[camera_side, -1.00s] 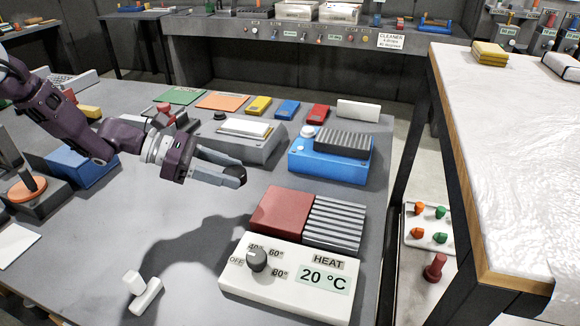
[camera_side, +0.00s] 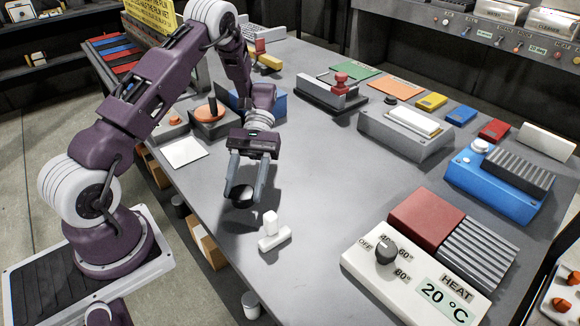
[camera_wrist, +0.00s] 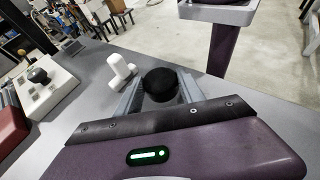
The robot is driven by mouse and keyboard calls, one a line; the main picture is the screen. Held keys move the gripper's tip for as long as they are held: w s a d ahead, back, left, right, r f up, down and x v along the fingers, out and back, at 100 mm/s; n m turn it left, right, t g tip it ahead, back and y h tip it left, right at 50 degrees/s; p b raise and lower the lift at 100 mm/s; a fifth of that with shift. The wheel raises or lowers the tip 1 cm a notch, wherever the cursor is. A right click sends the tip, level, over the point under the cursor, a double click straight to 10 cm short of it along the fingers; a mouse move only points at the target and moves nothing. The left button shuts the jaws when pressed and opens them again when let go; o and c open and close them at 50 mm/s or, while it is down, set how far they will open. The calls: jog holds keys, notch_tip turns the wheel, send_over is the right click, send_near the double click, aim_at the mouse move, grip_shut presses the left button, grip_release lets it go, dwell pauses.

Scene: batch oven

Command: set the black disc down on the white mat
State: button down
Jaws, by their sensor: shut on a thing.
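My gripper (camera_side: 245,188) is over the near left part of the grey table, its two fingers shut on the black disc (camera_side: 240,196). The wrist view also shows the disc (camera_wrist: 160,82) between the fingertips. How high the disc is above the table is hard to tell. The white mat (camera_side: 183,152) is a flat square on the table, left of and farther back than the gripper. It looks bare, and the disc is apart from it. The mat does not show in the wrist view.
A white T-shaped piece (camera_side: 273,233) stands just right of and in front of my gripper. An orange disc on a dark base (camera_side: 210,118) stands behind the mat. The white heat panel (camera_side: 410,280) is at the front right. The table's middle is clear.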

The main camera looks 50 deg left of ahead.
aim_at(190, 151)
jog(key=s+a+m+g+y, duration=0.1)
jog(key=a+m+y, duration=0.1)
jog(key=a, duration=0.2)
jog(key=s+a+m+g+y, duration=0.1)
jog(key=a+m+y, duration=0.2)
jog(key=a, duration=0.1)
jog(key=s+a+m+g+y, duration=0.1)
jog(key=a+m+y, duration=0.1)
jog(key=a+y, duration=0.1)
jog(key=shift+s+a+f+m, duration=0.15)
jog(key=shift+s+a+m, duration=0.2)
jog(key=shift+a, duration=0.3)
jog(key=w+a+r+m+t+y, duration=0.1)
jog(key=a+r+m+y, duration=0.1)
jog(key=a, duration=0.5)
jog(key=w+a+r+m+t+y, duration=0.1)
jog(key=a+r+m+y, duration=0.2)
jog(key=a+m+y, duration=0.2)
jog(key=shift+a+r+y, duration=0.15)
jog(key=shift+a+y, duration=0.15)
jog(key=shift+a, duration=0.85)
jog(key=shift+d+f, duration=0.1)
jog(key=shift+f, duration=3.25)
jog(key=shift+f, duration=0.55)
jog(key=c, duration=0.6)
grip_release()
jog(key=shift+c, duration=0.2)
jog(key=shift+w, duration=0.1)
